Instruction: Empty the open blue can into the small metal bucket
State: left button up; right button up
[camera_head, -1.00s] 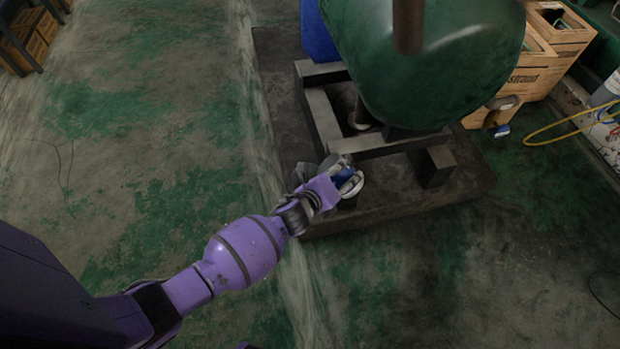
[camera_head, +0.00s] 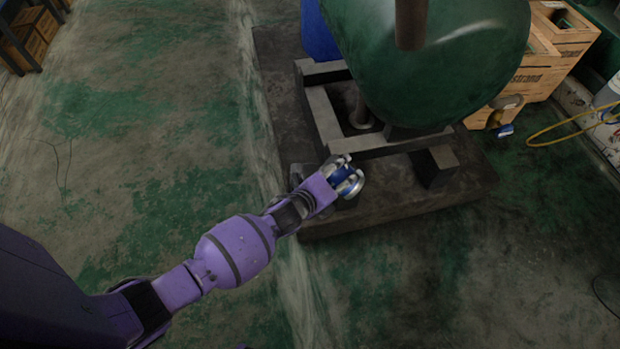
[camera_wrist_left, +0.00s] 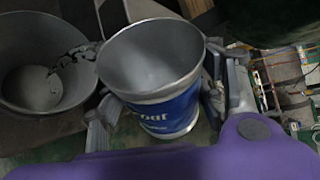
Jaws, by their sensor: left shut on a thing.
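The blue can (camera_wrist_left: 165,75) is in my left gripper (camera_wrist_left: 165,105), with one finger on each side of it in the left wrist view. Its open mouth shows a bare grey inside, with no contents that I can make out. In the head view the blue can (camera_head: 343,176) is tilted between the fingers of my left gripper (camera_head: 346,178). The metal bucket (camera_wrist_left: 38,85) stands open to the left of the can in the wrist view, apart from it. Jagged grey shapes show at its right side; I cannot tell what they are. My right gripper is out of view.
A large green tank (camera_head: 440,60) on a dark frame (camera_head: 400,143) stands just beyond the can, on a low dark plinth (camera_head: 420,205). Wooden crates (camera_head: 545,50) and a yellow hose (camera_head: 560,130) are at the right.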

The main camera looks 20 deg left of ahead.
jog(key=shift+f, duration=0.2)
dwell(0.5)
pick_arm(q)
jog(key=shift+a+r+n+h+b, duration=0.2)
jog(key=shift+r+n+h+b, duration=0.25)
jog(key=shift+n, duration=0.35)
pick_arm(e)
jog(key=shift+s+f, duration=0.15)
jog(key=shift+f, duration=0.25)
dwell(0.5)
pick_arm(q)
jog(key=shift+w+a+f+n+h+b, duration=0.1)
jog(key=shift+a+f+n+h+b, duration=0.3)
jog(key=shift+a+b, duration=0.3)
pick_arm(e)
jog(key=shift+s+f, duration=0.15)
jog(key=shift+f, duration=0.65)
pick_arm(q)
jog(key=shift+d+n+b, duration=0.2)
jog(key=shift+n+b, duration=0.1)
jog(key=shift+b, duration=0.35)
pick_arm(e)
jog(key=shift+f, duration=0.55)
